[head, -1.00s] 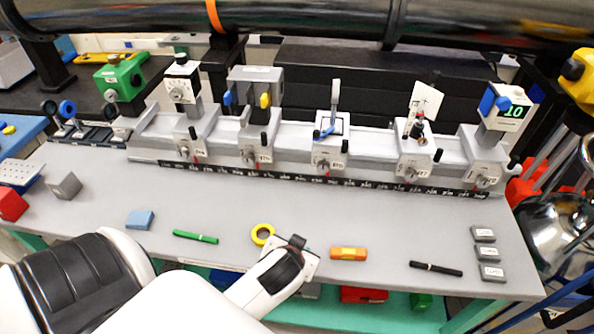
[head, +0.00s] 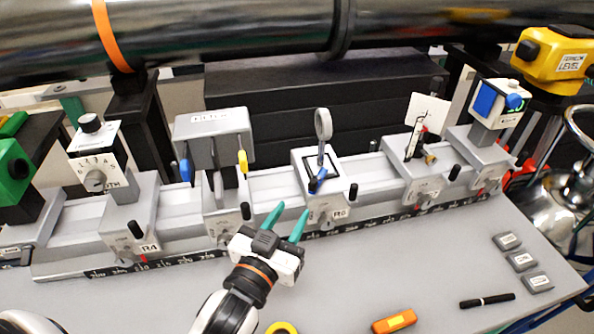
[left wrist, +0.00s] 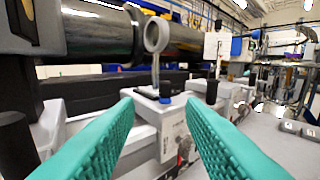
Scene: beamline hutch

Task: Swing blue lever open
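A blue lever (head: 318,180) lies across the top plate of the R6 mount (head: 330,214), beside the base of an upright grey ring on a post (head: 323,126). It shows as a small blue piece between my fingertips in the left wrist view (left wrist: 165,100). Another blue lever (head: 186,172) hangs on the left of a grey two-paddle box (head: 212,124). My left gripper (head: 288,220) is open and empty in front of the rail, left of and nearer than the R6 mount. Its teal fingers point toward the mount (left wrist: 160,104). My right gripper is not in view.
A yellow paddle (head: 243,163) and several black knobs stand close by along the rail. A white card (head: 427,115) stands on the mount to the right. A thick dark pipe (head: 240,38) runs behind.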

